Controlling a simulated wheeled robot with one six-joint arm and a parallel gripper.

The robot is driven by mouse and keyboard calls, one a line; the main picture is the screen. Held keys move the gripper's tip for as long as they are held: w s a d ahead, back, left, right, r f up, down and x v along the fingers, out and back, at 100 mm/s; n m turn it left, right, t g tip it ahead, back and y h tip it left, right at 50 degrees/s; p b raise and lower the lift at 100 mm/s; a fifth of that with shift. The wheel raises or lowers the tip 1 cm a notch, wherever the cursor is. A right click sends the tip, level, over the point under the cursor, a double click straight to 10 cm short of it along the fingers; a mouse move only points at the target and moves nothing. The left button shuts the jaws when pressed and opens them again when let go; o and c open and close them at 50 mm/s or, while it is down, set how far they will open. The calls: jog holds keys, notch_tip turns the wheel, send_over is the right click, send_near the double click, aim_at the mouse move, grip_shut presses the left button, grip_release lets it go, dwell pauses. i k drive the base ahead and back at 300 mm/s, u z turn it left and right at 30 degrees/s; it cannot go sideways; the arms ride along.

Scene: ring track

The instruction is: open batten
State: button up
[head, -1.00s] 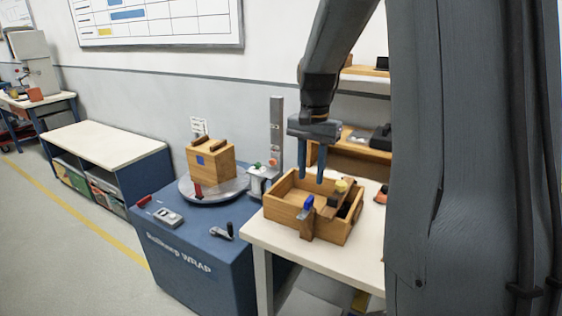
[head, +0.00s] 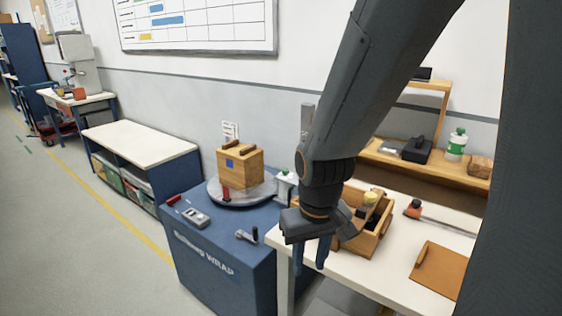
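A wooden open-top box (head: 376,238) stands on the white table, partly hidden behind my arm and gripper. A wooden bar (head: 361,212), which looks like the batten, lies across its top with a yellow piece near its far end. The near end of the bar and the blue piece seen there earlier are hidden. My gripper (head: 310,262) points down in front of the box's left side, nearer the camera. Its two fingers are apart with nothing seen between them.
A blue wrapping machine (head: 218,271) with a round turntable (head: 216,197) carrying a wooden box (head: 240,168) stands to the left. A brown board (head: 440,272) and an orange-ended tool (head: 413,209) lie right on the white table (head: 385,283). A wooden shelf (head: 390,164) stands behind.

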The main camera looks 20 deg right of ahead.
aim_at(363, 214)
jog(key=z, duration=1.55)
jog(key=k, duration=0.65)
jog(key=u, duration=0.6)
jog(key=i, duration=0.9)
jog(key=z, duration=0.05)
